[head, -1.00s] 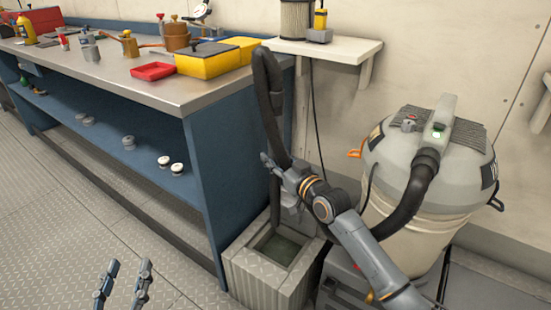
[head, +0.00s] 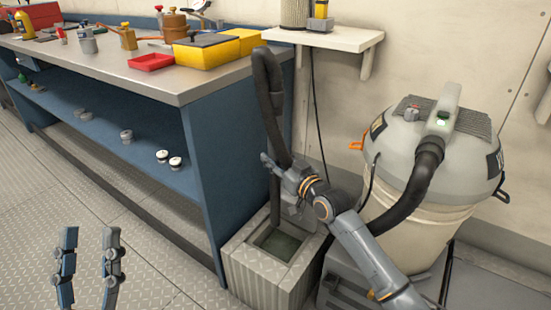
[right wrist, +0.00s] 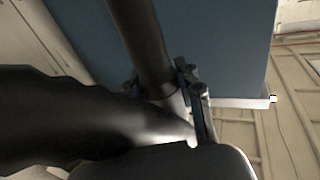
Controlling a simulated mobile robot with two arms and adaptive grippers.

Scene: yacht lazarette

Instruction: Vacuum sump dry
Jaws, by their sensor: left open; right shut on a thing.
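The grey sump box (head: 252,278) stands on the floor at the end of the bench, with a dark greenish recess (head: 280,245) in its top. The wet vacuum (head: 425,150) stands to its right, a green light lit on its top. My right gripper (head: 275,170) is shut on the wand, which also shows in the right wrist view (right wrist: 142,45). My left gripper (head: 90,235) is open and empty at lower left.
The blue workbench (head: 215,160) runs along the left, with a red tray (head: 151,62) and yellow box (head: 205,51) on top. A wall shelf (head: 325,37) hangs above the sump. Treadplate floor is clear at lower left.

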